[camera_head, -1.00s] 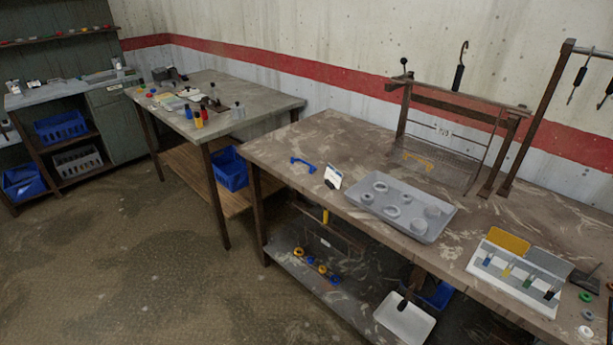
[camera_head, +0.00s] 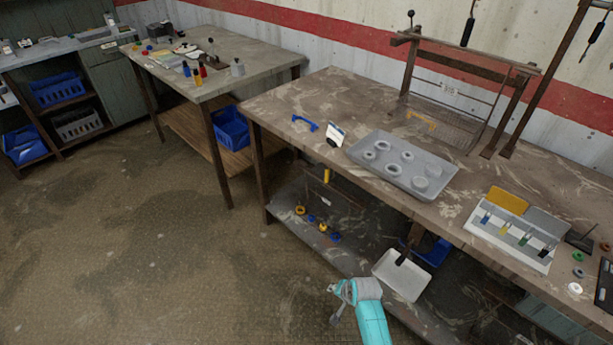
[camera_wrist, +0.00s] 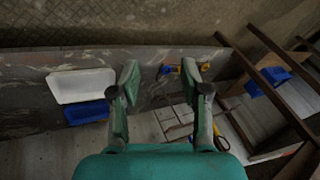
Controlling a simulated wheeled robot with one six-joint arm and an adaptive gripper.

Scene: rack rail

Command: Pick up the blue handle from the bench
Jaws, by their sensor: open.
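The blue handle (camera_head: 305,123) lies on the bench top (camera_head: 290,97) near its left end, in the head view. A small white card stand (camera_head: 336,135) stands just right of it. My gripper (camera_head: 335,304) is low in front of the bench in the head view, below and apart from the handle. In the wrist view my gripper (camera_wrist: 160,82) has its two fingers spread with nothing between them. The wrist view does not show the blue handle on the bench top.
A grey tray (camera_head: 432,195) with several rings sits right of the card stand. A wire rack (camera_head: 470,127) stands at the back. The lower shelf (camera_head: 350,245) holds a white tray (camera_head: 388,286) and small coloured parts. Open floor lies left of the bench.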

